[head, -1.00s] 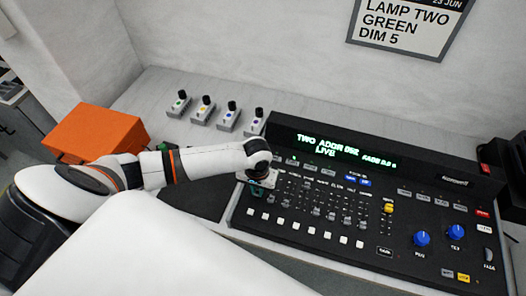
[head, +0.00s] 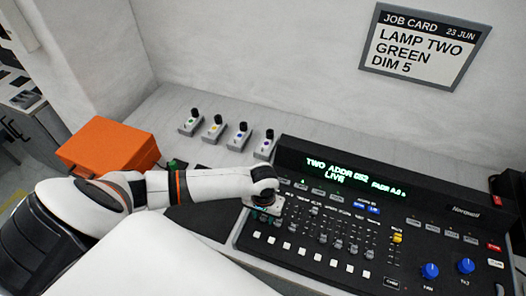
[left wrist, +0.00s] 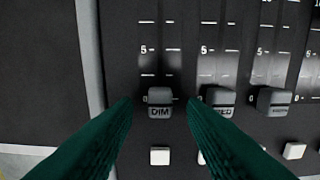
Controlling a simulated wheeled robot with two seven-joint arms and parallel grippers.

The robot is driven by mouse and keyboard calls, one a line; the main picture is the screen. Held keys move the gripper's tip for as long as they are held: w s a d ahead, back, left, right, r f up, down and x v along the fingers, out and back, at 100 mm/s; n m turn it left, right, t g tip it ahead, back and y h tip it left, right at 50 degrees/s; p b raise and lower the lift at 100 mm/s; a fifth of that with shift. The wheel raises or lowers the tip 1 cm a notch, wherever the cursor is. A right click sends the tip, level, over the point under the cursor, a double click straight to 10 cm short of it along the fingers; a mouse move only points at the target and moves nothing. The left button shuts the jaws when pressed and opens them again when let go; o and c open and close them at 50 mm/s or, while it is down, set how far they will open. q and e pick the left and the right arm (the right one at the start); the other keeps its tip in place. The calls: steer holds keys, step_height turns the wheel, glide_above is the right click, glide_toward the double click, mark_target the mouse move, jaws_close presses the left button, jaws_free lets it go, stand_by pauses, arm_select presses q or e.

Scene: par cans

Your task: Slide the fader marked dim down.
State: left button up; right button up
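The fader marked DIM (left wrist: 160,103) is a grey cap at the left end of the fader row in the left wrist view. It sits level with the 0 mark, at the low end of its scale. My left gripper (left wrist: 159,101) has its two green fingers apart, one on each side of the cap, with a small gap showing on both sides. In the head view my left gripper (head: 262,208) is over the left end of the black console (head: 300,258), and it hides the DIM fader there. My right gripper does not show.
A second fader (left wrist: 220,98) sits close right of the right finger. White buttons (left wrist: 160,156) lie below the faders. The job card (head: 418,48) reads lamp two, green, dim 5. The display (head: 340,170) reads TWO, LIVE. An orange case (head: 108,147) stands left.

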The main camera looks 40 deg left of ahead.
mark_target(263, 218)
arm_select(q)
step_height(263, 218, up, 12)
steer(key=b, duration=0.1)
steer(key=shift+f, duration=0.2)
steer(key=shift+s, duration=0.1)
stand_by(0.4)
